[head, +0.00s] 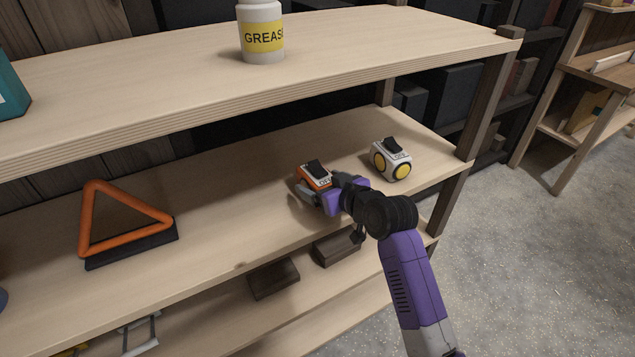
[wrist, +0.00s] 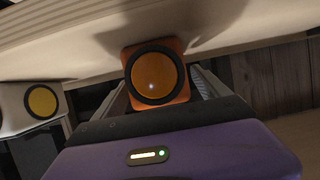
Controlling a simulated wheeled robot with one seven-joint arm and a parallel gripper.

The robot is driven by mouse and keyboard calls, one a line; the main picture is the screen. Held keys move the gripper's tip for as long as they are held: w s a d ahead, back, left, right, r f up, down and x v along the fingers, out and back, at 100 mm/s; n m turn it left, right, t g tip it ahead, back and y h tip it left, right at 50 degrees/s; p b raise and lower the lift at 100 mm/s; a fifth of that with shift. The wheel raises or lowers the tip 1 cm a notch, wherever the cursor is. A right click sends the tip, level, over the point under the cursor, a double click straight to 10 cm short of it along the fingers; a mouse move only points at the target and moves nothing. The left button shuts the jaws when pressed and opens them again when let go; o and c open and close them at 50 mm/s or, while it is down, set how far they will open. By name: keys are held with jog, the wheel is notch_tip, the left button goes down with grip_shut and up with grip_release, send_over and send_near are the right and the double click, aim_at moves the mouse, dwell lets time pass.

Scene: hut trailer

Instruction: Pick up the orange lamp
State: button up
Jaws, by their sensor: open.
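The orange lamp (head: 314,177) stands on the middle shelf, a small boxy body with a black top, partly hidden by my gripper in the head view. In the wrist view the orange lamp (wrist: 155,77) shows a round amber lens in a black ring, between the two fingers. My gripper (head: 318,189) is at the lamp, and in the wrist view my gripper (wrist: 158,88) has its fingers apart, one on each side of the lamp. I cannot tell whether either finger touches it.
A white lamp with yellow lenses (head: 392,160) stands just right of the orange one and shows at the left in the wrist view (wrist: 32,106). An orange triangle (head: 126,222) stands at the left on the middle shelf (head: 225,200). The upper shelf (head: 165,65) overhangs, holding a grease bottle (head: 262,38).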

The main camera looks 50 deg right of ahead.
jog(key=shift+x, duration=0.9)
jog(key=shift+r, duration=0.1)
jog(key=c, duration=1.7)
